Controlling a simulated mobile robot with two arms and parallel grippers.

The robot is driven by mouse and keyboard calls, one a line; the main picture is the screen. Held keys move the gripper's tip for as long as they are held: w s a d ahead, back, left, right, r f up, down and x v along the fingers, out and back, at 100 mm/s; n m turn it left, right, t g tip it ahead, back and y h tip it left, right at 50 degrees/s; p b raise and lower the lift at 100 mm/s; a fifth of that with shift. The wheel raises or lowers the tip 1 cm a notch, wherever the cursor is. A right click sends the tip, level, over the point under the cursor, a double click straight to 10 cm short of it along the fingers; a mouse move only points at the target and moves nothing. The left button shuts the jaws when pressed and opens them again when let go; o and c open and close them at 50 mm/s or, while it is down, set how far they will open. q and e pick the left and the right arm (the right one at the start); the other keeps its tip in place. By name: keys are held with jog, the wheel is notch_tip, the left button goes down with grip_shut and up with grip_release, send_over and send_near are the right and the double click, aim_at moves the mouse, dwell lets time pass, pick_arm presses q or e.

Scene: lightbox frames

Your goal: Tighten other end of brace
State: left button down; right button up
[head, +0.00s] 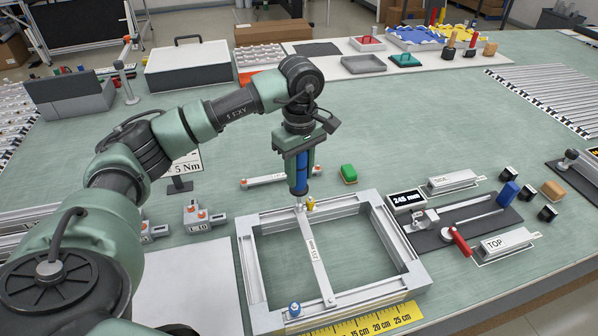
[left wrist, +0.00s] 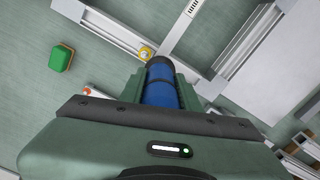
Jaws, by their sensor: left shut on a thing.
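A metal frame (head: 247,278) lies on the green bench. The brace (head: 316,262), a flat labelled bar, runs across it from far rail to near rail; its upper part shows in the left wrist view (left wrist: 183,25). My left gripper (head: 300,160) is shut on a blue driver (head: 301,178), held upright over the brace's far end. The driver also shows in the left wrist view (left wrist: 162,88). I cannot tell whether its tip touches. A yellow-topped piece (head: 310,203) is beside the tip. A blue-topped piece (head: 295,309) stands at the brace's near end. My right gripper is out of view.
A 5 Nm sign (head: 186,167) stands left of the frame. A green block (head: 348,173) lies behind it. A display reading about 245 mm (head: 407,200) and a dark measuring fixture (head: 465,222) are on the right. A yellow ruler (head: 378,321) lies along the front.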

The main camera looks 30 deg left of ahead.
aim_at(300, 157)
pick_arm(q)
jog(key=shift+w+a+r+p, duration=0.1)
jog(key=shift+r+p, duration=1)
jog(key=shift+r, duration=1.25)
